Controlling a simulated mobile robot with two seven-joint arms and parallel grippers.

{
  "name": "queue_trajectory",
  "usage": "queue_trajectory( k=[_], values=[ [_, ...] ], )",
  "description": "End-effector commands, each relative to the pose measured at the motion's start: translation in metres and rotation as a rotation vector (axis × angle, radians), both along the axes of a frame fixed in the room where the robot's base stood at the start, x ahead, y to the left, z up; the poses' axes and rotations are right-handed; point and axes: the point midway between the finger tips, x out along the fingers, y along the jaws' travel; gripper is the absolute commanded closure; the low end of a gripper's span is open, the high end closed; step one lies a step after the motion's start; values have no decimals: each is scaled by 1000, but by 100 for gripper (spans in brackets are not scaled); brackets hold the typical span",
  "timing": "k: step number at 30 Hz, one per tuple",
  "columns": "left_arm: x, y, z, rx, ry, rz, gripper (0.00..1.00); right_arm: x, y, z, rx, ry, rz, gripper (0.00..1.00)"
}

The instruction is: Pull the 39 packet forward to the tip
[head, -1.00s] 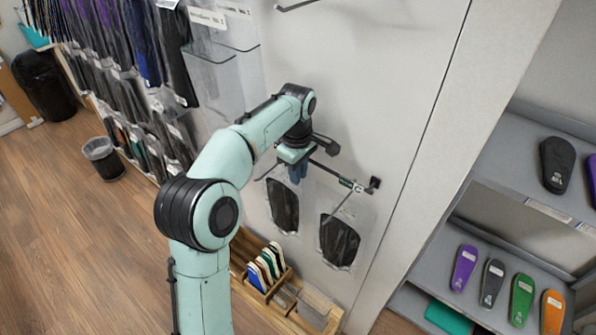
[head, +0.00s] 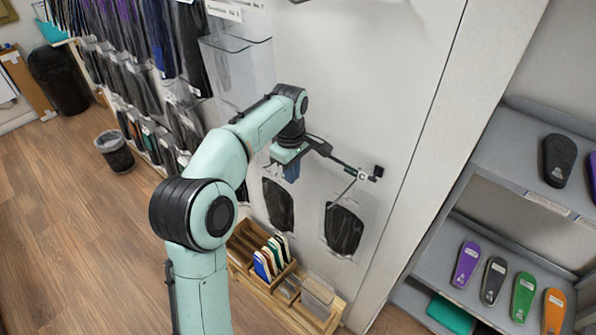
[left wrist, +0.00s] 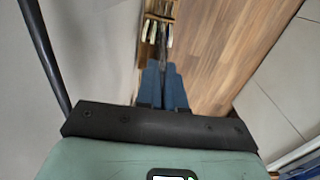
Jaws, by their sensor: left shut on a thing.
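Two clear packets with dark insoles hang on the white wall panel in the head view: a left packet (head: 279,204) and a right packet (head: 343,230). Their size numbers are too small to read. My left gripper (head: 291,172) is just above the left packet, its blue fingers pointing down. In the left wrist view, the blue fingers (left wrist: 163,82) are close together, shut on a thin edge that seems to be the left packet's top. The arm and gripper hide that packet's hook. My right gripper is not in view.
A metal hook with a black mount (head: 362,175) holds the right packet beside my gripper. Below stands a wooden rack (head: 270,292) with coloured insoles. A grey shelf (head: 432,262) with coloured insoles is at the right. Packed hanging goods (head: 150,100) line the wall at the left.

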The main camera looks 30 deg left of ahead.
Motion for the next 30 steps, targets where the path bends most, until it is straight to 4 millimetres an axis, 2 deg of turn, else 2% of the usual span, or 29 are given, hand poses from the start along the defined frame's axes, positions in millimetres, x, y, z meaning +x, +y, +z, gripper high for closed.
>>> queue_trajectory(
  k=[13,15,16,26,30],
  values=[
    [-3,5,1,1,-2,-3,100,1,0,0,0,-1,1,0],
    [-3,5,1,1,-2,-3,73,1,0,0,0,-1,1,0],
    [-3,5,1,1,-2,-3,63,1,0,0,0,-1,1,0],
    [-2,5,2,1,-3,-3,63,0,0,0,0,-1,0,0],
    [-2,5,16,2,-5,-3,63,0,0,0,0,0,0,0]
  ],
)
